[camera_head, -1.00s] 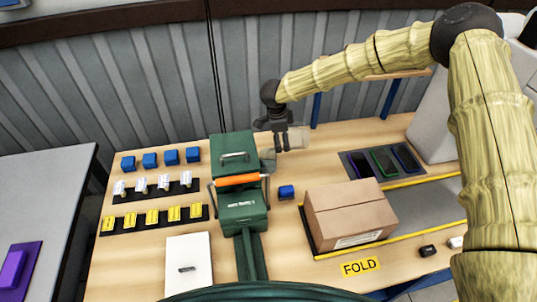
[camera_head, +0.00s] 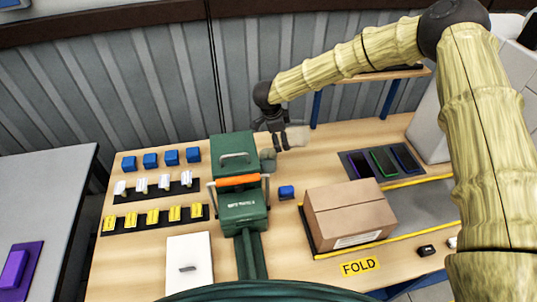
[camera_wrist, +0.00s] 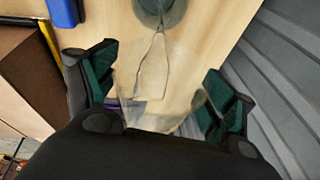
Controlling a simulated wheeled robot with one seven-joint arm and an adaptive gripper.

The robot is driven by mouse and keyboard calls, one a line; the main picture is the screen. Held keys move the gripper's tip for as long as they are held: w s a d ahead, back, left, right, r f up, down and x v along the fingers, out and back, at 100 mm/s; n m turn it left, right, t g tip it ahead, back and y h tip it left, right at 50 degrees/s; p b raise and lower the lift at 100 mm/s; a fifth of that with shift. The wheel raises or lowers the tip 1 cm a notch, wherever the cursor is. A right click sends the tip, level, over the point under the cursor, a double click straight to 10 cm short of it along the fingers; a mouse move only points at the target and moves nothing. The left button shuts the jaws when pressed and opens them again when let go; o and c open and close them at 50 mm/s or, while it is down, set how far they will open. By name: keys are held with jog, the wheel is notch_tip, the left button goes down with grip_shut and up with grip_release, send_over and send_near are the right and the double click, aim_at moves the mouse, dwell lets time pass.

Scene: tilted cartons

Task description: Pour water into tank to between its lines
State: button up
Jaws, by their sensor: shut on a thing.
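My gripper (camera_head: 276,140) is shut on a clear, pale jug (camera_head: 297,136), above the back of the table, to the right of the green machine. In the wrist view the clear jug (camera_wrist: 143,72) sits between the green-padded fingers of my gripper (camera_wrist: 160,95). A small grey-green round vessel (camera_head: 267,157), which looks like the tank, stands against the machine's right side, just left of and below my gripper. It also shows at the top of the wrist view (camera_wrist: 160,12), partly cut off. Its lines and the water level are too small to tell.
The green machine (camera_head: 238,205) with an orange handle stands left of the tank. A blue block (camera_head: 286,192) and a brown carton (camera_head: 348,212) are to the right. Several blue blocks, white pieces and yellow tags lie left. A corrugated wall (camera_head: 150,95) rises behind.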

aim_at(289, 136)
jog(key=shift+r+h, duration=0.3)
jog(key=shift+d+f, duration=0.1)
jog(key=shift+f, duration=0.4)
jog(key=shift+d+f+y+b, duration=0.1)
jog(key=shift+d+y+b, duration=0.1)
jog(key=shift+y+b, duration=0.25)
jog(key=shift+w+d+f+y, duration=0.15)
jog(key=shift+w+d+y, duration=0.05)
jog(key=shift+d+y, duration=0.55)
jog(key=shift+d+g, duration=0.3)
jog(key=shift+d, duration=0.15)
jog(key=shift+f+y, duration=0.1)
jog(key=shift+y, duration=0.4)
jog(key=shift+p, duration=0.45)
